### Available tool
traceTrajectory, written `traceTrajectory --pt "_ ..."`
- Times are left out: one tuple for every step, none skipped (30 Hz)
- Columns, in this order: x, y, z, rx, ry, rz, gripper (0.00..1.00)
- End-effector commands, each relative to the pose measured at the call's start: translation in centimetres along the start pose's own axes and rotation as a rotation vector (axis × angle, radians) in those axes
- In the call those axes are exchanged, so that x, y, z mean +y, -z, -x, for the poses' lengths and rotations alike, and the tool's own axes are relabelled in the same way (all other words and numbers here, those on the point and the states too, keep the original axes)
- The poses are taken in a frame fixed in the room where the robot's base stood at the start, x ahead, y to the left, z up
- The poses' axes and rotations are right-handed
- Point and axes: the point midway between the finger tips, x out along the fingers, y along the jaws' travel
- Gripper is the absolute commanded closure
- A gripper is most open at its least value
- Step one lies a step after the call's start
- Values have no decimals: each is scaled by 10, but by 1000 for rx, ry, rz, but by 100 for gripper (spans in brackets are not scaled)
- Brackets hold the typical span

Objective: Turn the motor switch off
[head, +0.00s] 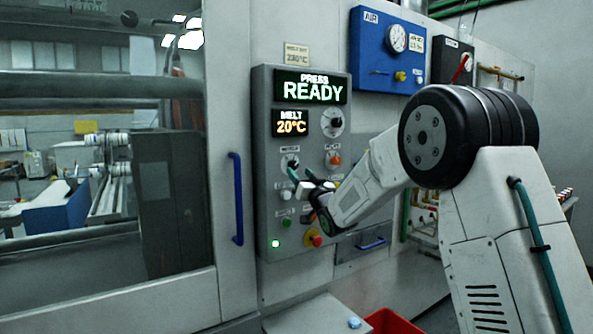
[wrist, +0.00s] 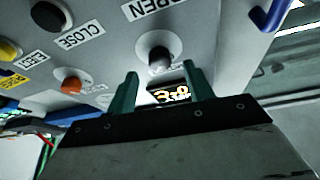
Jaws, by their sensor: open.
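The control panel (head: 258,210) is grey and stands left of my arm in the head view. The motor switch (head: 290,163) is a small dark knob on a pale disc at the panel's left, under a small label. What looks like the same knob (wrist: 160,58) shows in the wrist view, just beyond and between my fingertips, apparently not gripped. Its pointing direction cannot be read. My gripper (head: 301,174) has teal fingers, spread open, close below and right of the switch in the head view. The open gripper fingers (wrist: 161,80) also show in the wrist view.
An orange knob (head: 333,158) sits right of the switch, with a large dial (head: 332,122) above it. Displays read READY (head: 312,91) and 20°C (head: 290,127). A red button (head: 316,240) and lit green lamp (head: 276,243) lie below. A blue handle (head: 237,198) stands left.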

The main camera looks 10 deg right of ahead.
Motion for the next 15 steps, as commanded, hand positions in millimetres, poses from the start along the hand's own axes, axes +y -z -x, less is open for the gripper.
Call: traceTrajectory --pt "0 -1 -9 0 1 0 48" --pt "0 0 -13 0 0 0 48" --pt "0 0 -18 1 1 0 48" --pt "0 -1 -22 -1 0 0 48" --pt "0 -1 -25 -1 0 0 48" --pt "0 -1 -28 -1 0 0 48" --pt "0 -1 -30 -1 0 0 48" --pt "-1 0 -32 -1 0 0 48" --pt "-1 0 -34 -1 0 0 48" --pt "-1 0 -35 -1 0 0 48" --pt "-1 0 -35 -1 0 0 48" --pt "0 0 -36 -1 0 0 48" --pt "0 0 -36 -2 -1 0 48" --pt "0 0 -35 -2 -1 0 48" --pt "0 0 -35 -2 -1 0 48"
